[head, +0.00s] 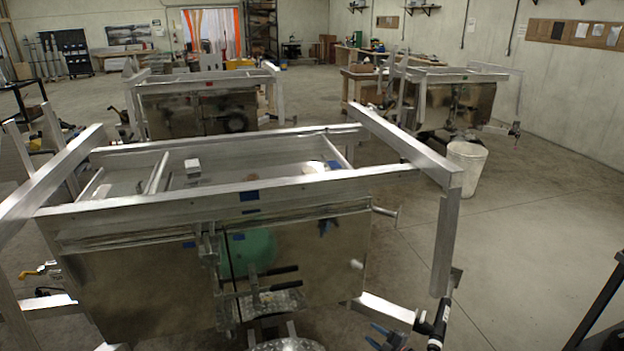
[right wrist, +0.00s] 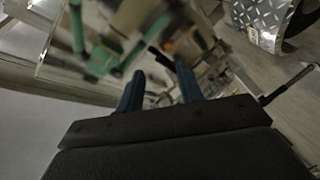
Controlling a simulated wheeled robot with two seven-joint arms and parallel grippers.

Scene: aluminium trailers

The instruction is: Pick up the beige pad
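I cannot pick out the beige pad with certainty. In the head view a small pale block (head: 192,166) lies inside the nearest trailer frame, left of its middle. A pale rounded item (head: 314,168) with something blue beside it lies further right in the same frame; either is too small to identify. My right gripper (head: 388,338) has blue fingers and is low at the bottom edge, right of the trailer's front panel. In the right wrist view its two fingers (right wrist: 158,72) stand apart with nothing clearly held between them. My left gripper is not visible.
The nearest aluminium trailer (head: 150,212) fills the middle, with long rails and a post (head: 446,245) on the right. Two more trailers stand behind. A white bucket (head: 466,170) stands on the floor at right. Open concrete floor (head: 540,260) lies to the right.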

